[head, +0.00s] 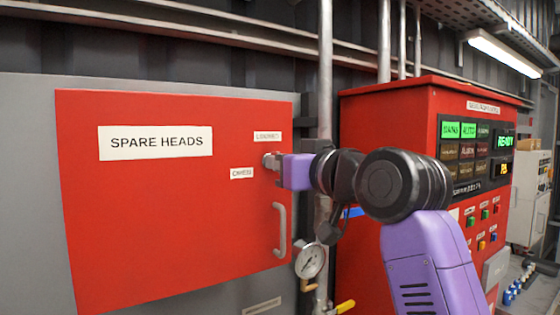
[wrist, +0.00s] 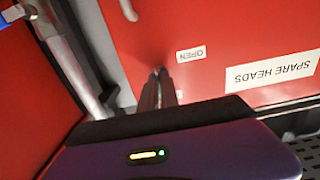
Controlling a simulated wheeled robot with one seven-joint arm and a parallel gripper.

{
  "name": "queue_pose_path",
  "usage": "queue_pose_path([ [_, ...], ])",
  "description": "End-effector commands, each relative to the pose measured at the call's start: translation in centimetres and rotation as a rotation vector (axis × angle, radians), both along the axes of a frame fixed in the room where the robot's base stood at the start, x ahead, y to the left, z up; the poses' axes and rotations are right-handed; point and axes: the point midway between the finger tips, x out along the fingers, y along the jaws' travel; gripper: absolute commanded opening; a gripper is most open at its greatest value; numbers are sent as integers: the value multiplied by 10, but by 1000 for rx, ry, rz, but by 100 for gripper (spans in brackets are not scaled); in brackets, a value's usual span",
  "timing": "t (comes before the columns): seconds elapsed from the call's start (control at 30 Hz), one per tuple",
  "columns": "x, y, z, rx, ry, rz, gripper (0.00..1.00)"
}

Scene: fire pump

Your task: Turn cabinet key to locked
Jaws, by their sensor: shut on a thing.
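The red spare heads cabinet door (head: 160,215) is closed at the left in the head view. It also shows in the wrist view (wrist: 220,25), upside down. My gripper (head: 270,161) is at the door's right edge, shut on the cabinet key. In the wrist view its fingers (wrist: 159,74) reach the door beside the "OPEN" label (wrist: 191,54). The fingers hide the key and most of the lock, so I cannot tell the key's angle. In the head view a label that seems to read "LOCKED" (head: 267,136) is above the fingers, and the other label (head: 241,173) is lower left.
A grey door handle (head: 280,230) is below my gripper. A pressure gauge (head: 310,261) and a vertical pipe (head: 325,75) stand just right of the door. A red control panel cabinet (head: 385,120) stands further right, behind my arm.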

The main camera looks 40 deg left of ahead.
Motion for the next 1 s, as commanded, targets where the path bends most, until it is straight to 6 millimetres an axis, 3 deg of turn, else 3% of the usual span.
queue_pose_path([
  [0.43, 0, 1, -3, -1, 14, 1, 0],
  [0.5, 0, 1, -3, -1, 14, 1, 17],
  [0.57, 0, 1, -3, 0, 13, 1, 27],
  [0.87, 0, 0, -1, 2, 10, 0, 27],
  [1.0, -3, -10, -2, 4, 9, -1, 27],
])
